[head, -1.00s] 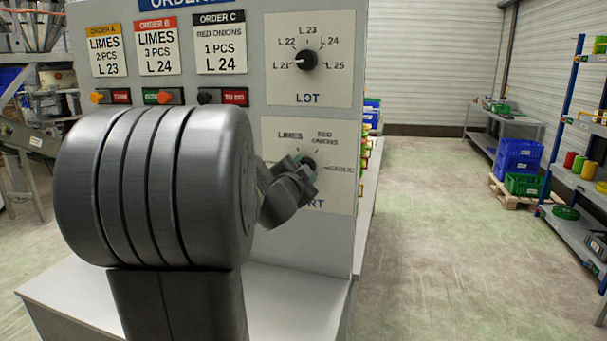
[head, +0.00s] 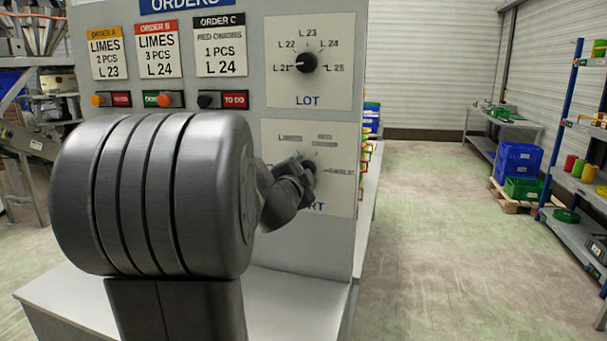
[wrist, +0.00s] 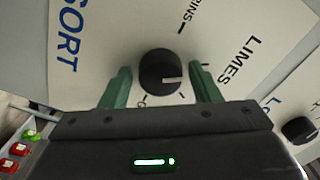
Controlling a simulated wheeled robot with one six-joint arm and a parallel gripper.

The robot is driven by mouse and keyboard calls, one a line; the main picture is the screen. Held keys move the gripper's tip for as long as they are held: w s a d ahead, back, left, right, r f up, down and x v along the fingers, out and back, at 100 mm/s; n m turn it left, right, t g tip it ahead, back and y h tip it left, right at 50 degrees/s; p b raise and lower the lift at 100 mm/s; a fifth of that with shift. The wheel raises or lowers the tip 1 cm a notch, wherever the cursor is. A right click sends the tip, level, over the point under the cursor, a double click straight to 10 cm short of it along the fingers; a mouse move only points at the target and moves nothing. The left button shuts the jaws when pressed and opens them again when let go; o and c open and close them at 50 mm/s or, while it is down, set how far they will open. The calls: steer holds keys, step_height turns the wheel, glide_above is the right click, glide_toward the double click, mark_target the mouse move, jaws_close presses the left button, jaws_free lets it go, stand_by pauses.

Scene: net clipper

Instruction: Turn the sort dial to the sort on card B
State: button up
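The sort dial (wrist: 158,70) is a black round knob with a white pointer line on the lower panel. In the wrist view its pointer is turned to the right, towards the LIMES side; I cannot tell exactly which tick it meets. My gripper (wrist: 162,84) is open, with one green finger on each side of the dial and gaps visible. In the head view my gripper (head: 296,176) is at the dial and hides most of it. Card B (head: 158,48) reads LIMES, 3 PCS, L 24. The LIMES label (wrist: 240,64) is right of the dial in the wrist view.
The lot dial (head: 306,62) is above, pointing near L 21. Card A (head: 108,53) and card C (head: 220,46) flank card B, with small switches below. My arm covers the panel's lower left. Floor to the right is clear, with shelving (head: 580,225) beyond.

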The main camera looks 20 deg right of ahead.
steer(key=shift+o, duration=0.5)
steer(key=p+v, duration=0.1)
steer(key=v, duration=1.3)
steer(key=shift+w+d, duration=0.15)
steer(key=b+x, duration=0.1)
steer(key=x, duration=1.2)
steer(key=shift+w+d, duration=0.15)
steer(key=shift+w, duration=0.1)
steer(key=shift+s, duration=0.1)
